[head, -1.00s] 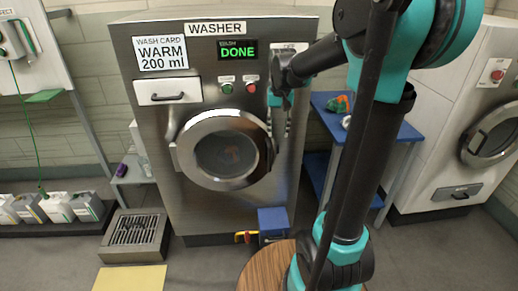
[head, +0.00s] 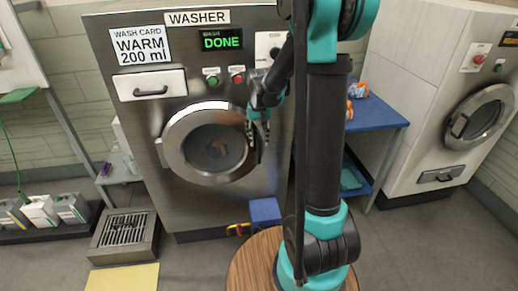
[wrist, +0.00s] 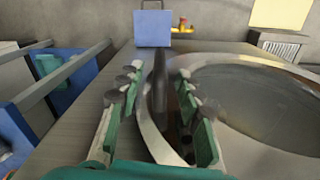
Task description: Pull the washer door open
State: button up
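The washer (head: 190,215) has a steel front and a display reading DONE. Its round door (head: 176,158), with a shiny ring and dark glass, looks shut; it also shows in the wrist view (wrist: 262,100). My gripper (head: 258,132) is at the door's right edge. In the wrist view my gripper (wrist: 160,82) has its two fingers spread. A dark upright bar, seemingly the door handle (wrist: 160,95), lies between them, with a gap visible on each side. I cannot tell how deep the bar sits between the fingers.
A blue table (head: 378,125) with orange items stands right of the washer, beside a white machine (head: 410,100). A blue box (head: 265,212) is low at the washer's front. A floor grate (head: 124,231) and several jugs (head: 42,210) are at left.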

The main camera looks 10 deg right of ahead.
jog(key=shift+f, duration=2.25)
grip_shut()
